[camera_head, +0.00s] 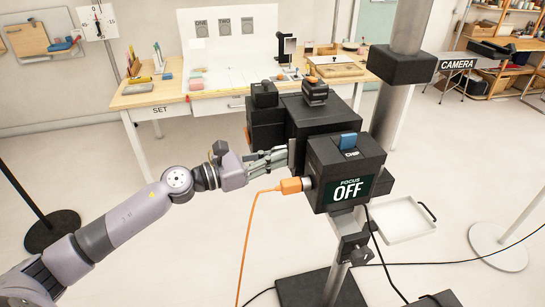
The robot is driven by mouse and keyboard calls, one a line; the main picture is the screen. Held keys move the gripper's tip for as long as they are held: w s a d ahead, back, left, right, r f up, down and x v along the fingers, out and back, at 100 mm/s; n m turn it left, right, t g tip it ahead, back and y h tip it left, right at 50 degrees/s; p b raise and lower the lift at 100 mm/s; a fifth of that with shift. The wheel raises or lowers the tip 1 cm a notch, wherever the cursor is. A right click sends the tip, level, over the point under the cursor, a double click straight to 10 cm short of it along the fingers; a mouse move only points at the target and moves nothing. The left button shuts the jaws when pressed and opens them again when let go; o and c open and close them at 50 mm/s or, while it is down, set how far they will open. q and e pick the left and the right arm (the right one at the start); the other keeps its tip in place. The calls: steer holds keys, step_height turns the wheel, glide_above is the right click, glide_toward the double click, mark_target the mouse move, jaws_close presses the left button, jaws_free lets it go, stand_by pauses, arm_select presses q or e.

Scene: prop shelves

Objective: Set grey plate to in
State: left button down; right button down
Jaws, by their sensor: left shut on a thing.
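The black camera body (325,115) stands on a post, with a front box (322,168) that shows a "FOCUS OFF" screen (350,189). My left gripper (284,156) reaches in from the left and is shut at the gap between the rear body and the front box. A narrow grey plate (291,152) shows at its fingertips, at the left side of this gap. Most of the plate is hidden, so how far it sits inside cannot be told. My right gripper is not in view.
An orange plug (289,186) and its cable sit just below my left gripper. A blue switch (349,139) is on top of the front box. A white tray (407,232) is at right, and a prop table (150,97) stands behind. Floor at left is mostly clear.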

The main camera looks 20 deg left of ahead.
arm_select(q)
steer(key=c, duration=1.9)
jaws_free()
steer(key=shift+w+a+r, duration=0.15)
steer(key=shift+w+a, duration=0.05)
steer(key=shift+w, duration=0.05)
steer(key=shift+o, duration=0.7)
steer(key=shift+a, duration=0.1)
steer(key=shift+s, duration=0.2)
steer(key=v, duration=1.1)
steer(key=shift+s+a, duration=0.2)
steer(key=shift+s, duration=0.15)
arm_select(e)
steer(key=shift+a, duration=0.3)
